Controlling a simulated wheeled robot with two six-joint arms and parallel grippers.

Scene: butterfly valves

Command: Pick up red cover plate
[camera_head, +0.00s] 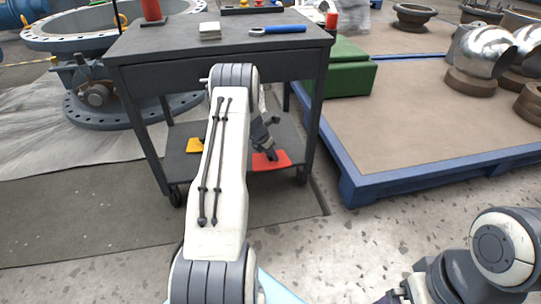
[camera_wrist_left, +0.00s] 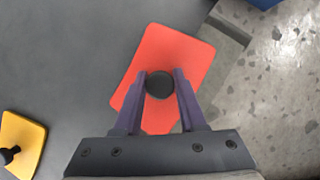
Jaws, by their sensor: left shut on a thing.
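The red cover plate (camera_head: 284,159) is at the lower shelf of the dark cart, toward its right side. In the left wrist view the red cover plate (camera_wrist_left: 172,52) is a flat rectangle with a round black knob (camera_wrist_left: 159,84) on it. My left gripper (camera_head: 268,152) reaches down over the plate. In the left wrist view my left gripper (camera_wrist_left: 160,86) has its two fingers on either side of the knob, shut on it. I cannot tell whether the plate touches the shelf. My right arm shows at the lower right of the head view, but its gripper is not visible.
A yellow plate (camera_head: 194,145) with a black knob lies on the shelf (camera_head: 180,170) to the left. The cart's top (camera_head: 175,40) overhangs the shelf and holds a blue wrench (camera_head: 278,30). A blue-edged platform (camera_head: 400,182) stands to the right.

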